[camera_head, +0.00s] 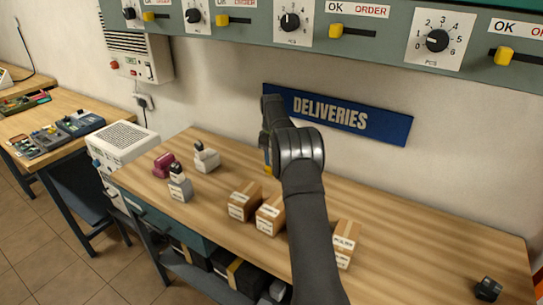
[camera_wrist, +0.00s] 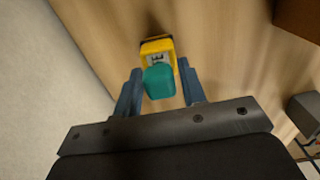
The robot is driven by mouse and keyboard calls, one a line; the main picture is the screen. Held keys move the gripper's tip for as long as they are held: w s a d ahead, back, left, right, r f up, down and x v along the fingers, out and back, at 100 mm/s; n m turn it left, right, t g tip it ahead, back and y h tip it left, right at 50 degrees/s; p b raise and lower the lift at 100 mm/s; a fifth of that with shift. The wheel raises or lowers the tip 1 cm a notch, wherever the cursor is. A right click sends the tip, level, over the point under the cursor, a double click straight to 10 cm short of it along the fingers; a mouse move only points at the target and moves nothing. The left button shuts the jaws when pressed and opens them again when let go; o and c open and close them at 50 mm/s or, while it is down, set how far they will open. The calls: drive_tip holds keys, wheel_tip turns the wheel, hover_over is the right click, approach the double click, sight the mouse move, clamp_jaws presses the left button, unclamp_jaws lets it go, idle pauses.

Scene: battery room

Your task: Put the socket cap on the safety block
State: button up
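My gripper (camera_wrist: 160,76) points down over the wooden table. Its two blue fingers stand on either side of a teal piece (camera_wrist: 159,83). The teal piece is directly in front of a yellow piece with a dark rim and a light inside (camera_wrist: 154,48). Whether the fingers touch the teal piece is unclear. In the head view, a bit of yellow (camera_head: 267,169) shows beside my arm; the fingers are mostly hidden. Which of these parts is the socket cap or the safety block I cannot tell.
Cardboard boxes (camera_head: 243,201) stand near the arm. Grey black-topped items (camera_head: 180,188) and a magenta item (camera_head: 163,165) are at the left. A small black object (camera_head: 488,289) is at the far right. The table between the boxes and that object is mostly clear. A DELIVERIES sign (camera_head: 340,114) hangs behind.

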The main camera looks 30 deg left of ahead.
drive_tip(key=shift+o, duration=0.7)
wheel_tip(320, 180, up, 12)
drive_tip(key=shift+r, duration=0.15)
wheel_tip(320, 180, down, 13)
drive_tip(key=shift+r, duration=0.15)
wheel_tip(320, 180, up, 3)
drive_tip(key=shift+r, duration=0.65)
drive_tip(key=shift+f, duration=0.1)
